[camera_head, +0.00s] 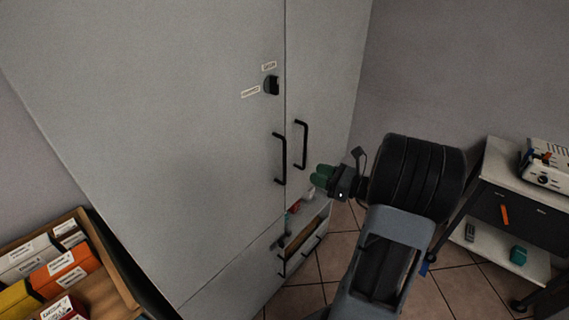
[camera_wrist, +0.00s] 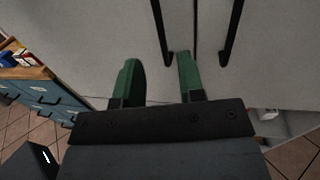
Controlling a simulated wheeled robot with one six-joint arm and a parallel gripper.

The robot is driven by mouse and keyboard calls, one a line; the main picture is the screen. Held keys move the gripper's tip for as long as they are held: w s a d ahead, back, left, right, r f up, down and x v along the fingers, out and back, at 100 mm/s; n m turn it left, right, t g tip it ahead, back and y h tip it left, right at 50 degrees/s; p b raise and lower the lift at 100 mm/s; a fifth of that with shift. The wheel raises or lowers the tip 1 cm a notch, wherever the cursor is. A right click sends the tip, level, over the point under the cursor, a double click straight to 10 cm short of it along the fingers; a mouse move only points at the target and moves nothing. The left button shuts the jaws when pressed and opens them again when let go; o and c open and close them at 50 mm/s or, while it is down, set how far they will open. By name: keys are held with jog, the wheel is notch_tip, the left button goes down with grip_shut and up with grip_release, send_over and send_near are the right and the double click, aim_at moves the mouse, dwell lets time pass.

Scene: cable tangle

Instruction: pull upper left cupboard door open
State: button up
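The upper left cupboard door (camera_head: 170,150) is a large grey panel and looks shut. Its black bar handle (camera_head: 280,158) is upright near the door's right edge. The upper right door (camera_head: 328,70) has a similar handle (camera_head: 301,145) beside it. My gripper (camera_head: 321,177) has green fingers and is in front of the doors, right of both handles in the head view. In the wrist view its fingers (camera_wrist: 160,78) are spread apart and empty. The left handle's lower end (camera_wrist: 167,56) appears between the fingertips there, and the right handle (camera_wrist: 232,35) lies outside them.
A black lock knob (camera_head: 271,86) with two small labels is above the left handle. Below the doors is an open lower section with items inside. A wooden tray (camera_head: 109,284) of boxes stands at lower left. A trolley (camera_head: 489,190) with a white device (camera_head: 546,166) stands at right.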

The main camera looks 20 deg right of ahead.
jog(key=p, duration=0.1)
send_over(285, 182)
jog(key=shift+w, duration=0.3)
jog(key=shift+c, duration=0.3)
grip_shut()
dwell(0.3)
